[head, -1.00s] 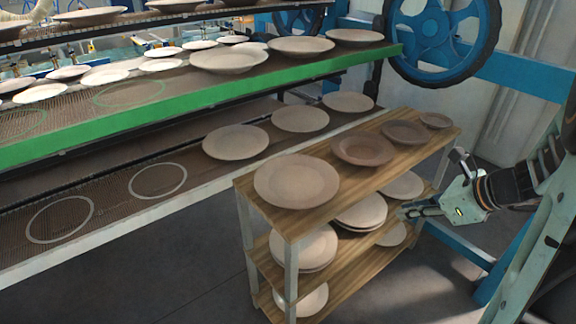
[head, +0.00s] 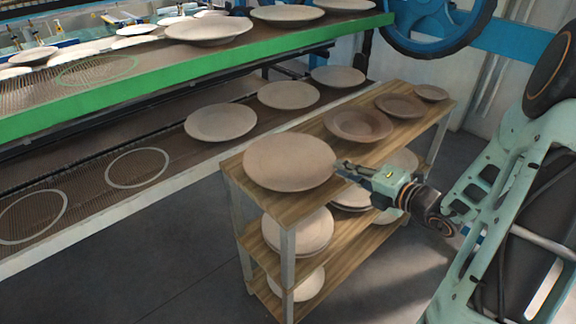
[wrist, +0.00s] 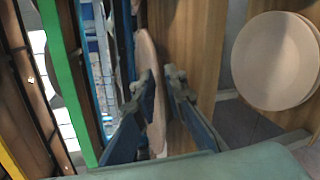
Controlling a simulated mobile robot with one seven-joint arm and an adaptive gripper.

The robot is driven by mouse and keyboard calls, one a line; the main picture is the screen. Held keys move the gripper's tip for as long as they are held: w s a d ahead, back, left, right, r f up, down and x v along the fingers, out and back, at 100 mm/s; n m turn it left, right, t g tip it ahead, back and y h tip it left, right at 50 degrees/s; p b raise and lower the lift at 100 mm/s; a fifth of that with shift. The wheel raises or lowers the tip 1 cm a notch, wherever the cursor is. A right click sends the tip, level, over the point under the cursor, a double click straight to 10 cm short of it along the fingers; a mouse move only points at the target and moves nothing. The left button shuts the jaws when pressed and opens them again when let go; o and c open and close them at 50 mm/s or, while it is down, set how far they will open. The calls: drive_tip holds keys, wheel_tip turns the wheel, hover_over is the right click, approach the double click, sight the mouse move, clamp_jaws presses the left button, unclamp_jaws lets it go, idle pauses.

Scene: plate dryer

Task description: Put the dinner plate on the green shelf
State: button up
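The large pale dinner plate (head: 285,160) lies on the top board of the wooden rack, at its near left end. My gripper (head: 342,167) is at the plate's right rim. In the wrist view the plate (wrist: 155,125) shows nearly edge-on, its rim between the two fingers of my gripper (wrist: 163,82). The fingers are apart, one on each side of the rim; a firm hold does not show. The green shelf (head: 215,74) has a green front edge and stands behind and left of the rack. An empty green circle (head: 97,70) is marked on its mesh.
A brown bowl-like plate (head: 358,124) and smaller plates share the rack top. Stacked plates (head: 297,232) sit on lower boards. The lower dryer shelf (head: 175,170) holds several plates and empty white circles. Other plates (head: 208,28) stand on the green shelf.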

sight(329, 161)
drive_tip(key=b+x, duration=0.1)
drive_tip(key=x, duration=0.4)
drive_tip(key=shift+w+a+b, duration=0.25)
drive_tip(key=shift+w+b, duration=0.05)
drive_tip(key=shift+b, duration=0.05)
drive_tip(key=shift+w, duration=0.1)
clamp_jaws()
drive_tip(key=shift+r, duration=0.1)
